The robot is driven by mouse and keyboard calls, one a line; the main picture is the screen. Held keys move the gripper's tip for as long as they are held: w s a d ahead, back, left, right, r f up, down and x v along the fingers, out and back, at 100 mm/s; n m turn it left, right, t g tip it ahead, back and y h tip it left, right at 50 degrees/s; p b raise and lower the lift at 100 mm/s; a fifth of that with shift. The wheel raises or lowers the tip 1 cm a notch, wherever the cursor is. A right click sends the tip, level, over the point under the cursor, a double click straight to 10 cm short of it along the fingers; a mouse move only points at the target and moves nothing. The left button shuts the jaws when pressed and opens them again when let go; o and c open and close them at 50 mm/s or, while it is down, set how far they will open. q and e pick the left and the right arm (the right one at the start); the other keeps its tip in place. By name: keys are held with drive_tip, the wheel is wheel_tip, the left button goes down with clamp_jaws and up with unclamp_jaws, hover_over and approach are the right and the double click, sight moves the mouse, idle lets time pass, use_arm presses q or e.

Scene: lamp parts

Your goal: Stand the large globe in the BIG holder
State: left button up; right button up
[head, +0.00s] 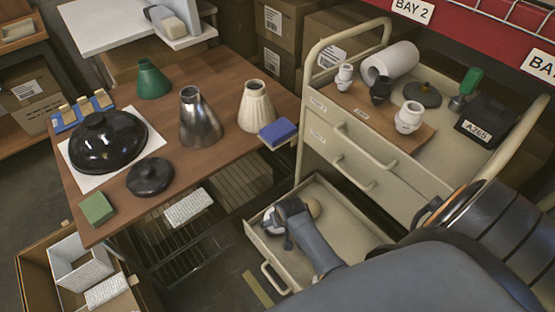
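My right arm comes in from the lower right and reaches down into the open cart drawer (375,239). My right gripper (282,222) is inside the drawer, seen from behind. Three sockets stand on a brown board on the cart top: a small white one (345,77), a black one (380,90) and a larger white one (409,117). No tag reading BIG is legible. My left gripper is not in view.
The cart top also holds a white cylinder (392,62), a dark disc (423,95), a green-handled tool (465,88) and a black A265 box (487,122). Several lampshades, including a cream one (257,107), crowd the wooden table (230,149). The cart's rails (345,33) rise above its top.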

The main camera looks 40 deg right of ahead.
drive_tip(key=o, duration=1)
drive_tip(key=v, duration=1.2)
